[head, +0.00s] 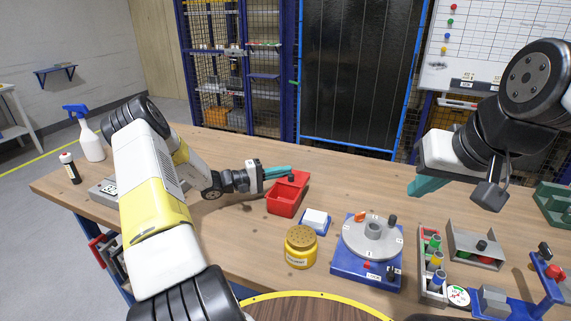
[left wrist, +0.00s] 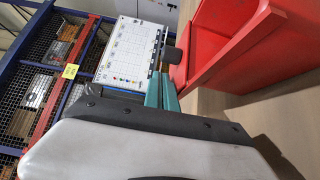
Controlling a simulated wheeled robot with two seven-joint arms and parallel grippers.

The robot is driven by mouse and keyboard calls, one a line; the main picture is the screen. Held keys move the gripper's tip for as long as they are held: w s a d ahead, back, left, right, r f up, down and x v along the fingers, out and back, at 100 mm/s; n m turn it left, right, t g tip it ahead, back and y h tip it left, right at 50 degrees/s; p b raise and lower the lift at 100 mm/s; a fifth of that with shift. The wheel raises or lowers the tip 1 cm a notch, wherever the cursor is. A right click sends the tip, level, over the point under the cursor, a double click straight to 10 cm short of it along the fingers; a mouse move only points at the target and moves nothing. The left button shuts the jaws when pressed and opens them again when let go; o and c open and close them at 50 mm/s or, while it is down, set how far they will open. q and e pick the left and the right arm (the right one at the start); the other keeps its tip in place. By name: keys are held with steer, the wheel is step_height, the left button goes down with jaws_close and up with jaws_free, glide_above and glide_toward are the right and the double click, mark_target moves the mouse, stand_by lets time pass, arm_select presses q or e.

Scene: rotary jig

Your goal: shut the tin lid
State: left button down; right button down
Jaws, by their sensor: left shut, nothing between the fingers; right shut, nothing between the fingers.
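A red box (head: 286,203), which I take to be the tin, sits on the bench at the middle left. A dark round knob (head: 291,178) shows at its upper part. In the left wrist view the red box (left wrist: 240,48) fills the upper right, with the dark knob (left wrist: 172,55) at its left. How far its lid stands open I cannot tell. My left gripper (head: 286,171) is shut and empty, its teal fingertips (left wrist: 166,85) close by the knob; contact is unclear. My right gripper (head: 422,186) is shut and empty above the bench at the right, apart from the box.
A yellow jar (head: 300,248), a white block on a blue tray (head: 315,221) and a rotary jig with a blue base (head: 366,265) stand right of the box. Racks of small parts (head: 475,247) fill the right side. A spray bottle (head: 90,137) stands at the far left.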

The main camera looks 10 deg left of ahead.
mark_target(272, 190)
arm_select(q)
steer(key=shift+s+d, duration=0.25)
steer(key=shift+s, duration=0.5)
steer(key=shift+s, duration=0.15)
steer(key=s, duration=0.2)
steer(key=s+a, duration=0.1)
steer(key=s, duration=0.5)
steer(key=shift+a, duration=0.35)
steer(key=shift+s, duration=0.45)
steer(key=shift+s, duration=0.1)
